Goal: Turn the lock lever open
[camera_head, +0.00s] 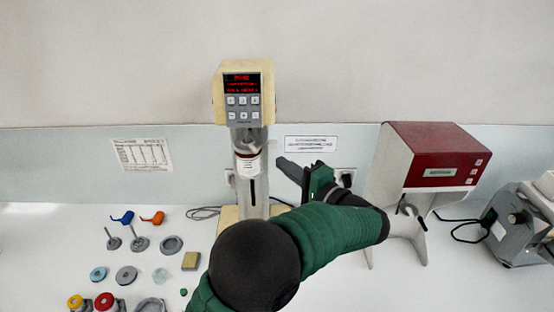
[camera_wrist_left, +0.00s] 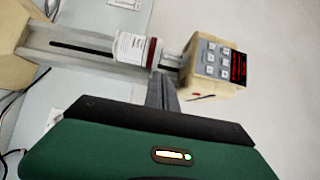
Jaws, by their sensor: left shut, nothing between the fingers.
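The cream mill has a beige control head (camera_head: 242,95) with a red display and a grey upright column (camera_head: 241,200) below it. The head also shows in the left wrist view (camera_wrist_left: 215,68). A white labelled jar (camera_wrist_left: 131,48) with a red-brown rim sits against the column. A small thin dark piece (camera_wrist_left: 201,97) shows under the head; I cannot tell if it is the lock lever. My left gripper (camera_head: 283,164) is shut and empty, just right of the column. Its dark fingers (camera_wrist_left: 162,92) point toward the jar and head. My right gripper is out of view.
A red-and-grey machine (camera_head: 432,155) stands at the right, with a grey device (camera_head: 520,228) beyond it. Small parts lie on the bench at left, including a blue piece (camera_head: 123,217) and an orange piece (camera_head: 153,218). My arm hides the mill's lower right.

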